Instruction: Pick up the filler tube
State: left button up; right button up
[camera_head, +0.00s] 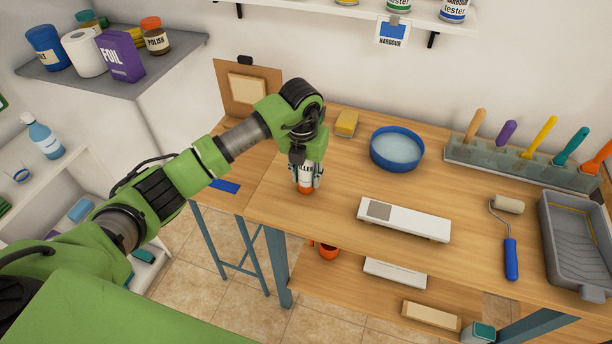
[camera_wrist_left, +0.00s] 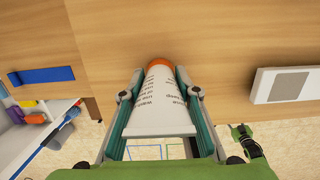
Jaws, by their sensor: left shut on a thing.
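The filler tube is white with dark print and an orange cap. In the head view the filler tube (camera_head: 306,180) stands cap down near the front left of the wooden table. My left gripper (camera_head: 305,178) comes from above, with one finger on each side of the tube, and is shut on it. In the left wrist view the tube (camera_wrist_left: 163,105) lies between the two fingers of my left gripper (camera_wrist_left: 160,110), its orange cap towards the table top. Whether the cap touches the table is hard to tell.
On the table (camera_head: 270,215), a white device (camera_head: 405,219) lies right of the tube. Behind are a yellow sponge (camera_head: 346,123) and a blue bowl (camera_head: 397,149). A paint roller (camera_head: 510,240) and grey tray (camera_head: 580,240) lie at right. The table's front edge is close to the tube.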

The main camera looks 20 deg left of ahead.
aim_at(306, 167)
pick_arm(q)
jog(key=shift+r, duration=0.15)
jog(key=shift+r+b, duration=0.3)
jog(key=shift+b, duration=0.05)
notch_tip(306, 167, up, 3)
jog(key=shift+s+f+b, duration=0.1)
jog(key=shift+f+b, duration=0.1)
jog(key=shift+b, duration=0.6)
jog(key=s+d+r+b, duration=0.2)
jog(key=s+d+r, duration=0.2)
jog(key=s+r, duration=0.5)
jog(key=s, duration=0.4)
jog(key=shift+s+r, duration=0.15)
jog(key=shift+r, duration=0.15)
jog(key=o, duration=0.7)
jog(key=c, duration=0.5)
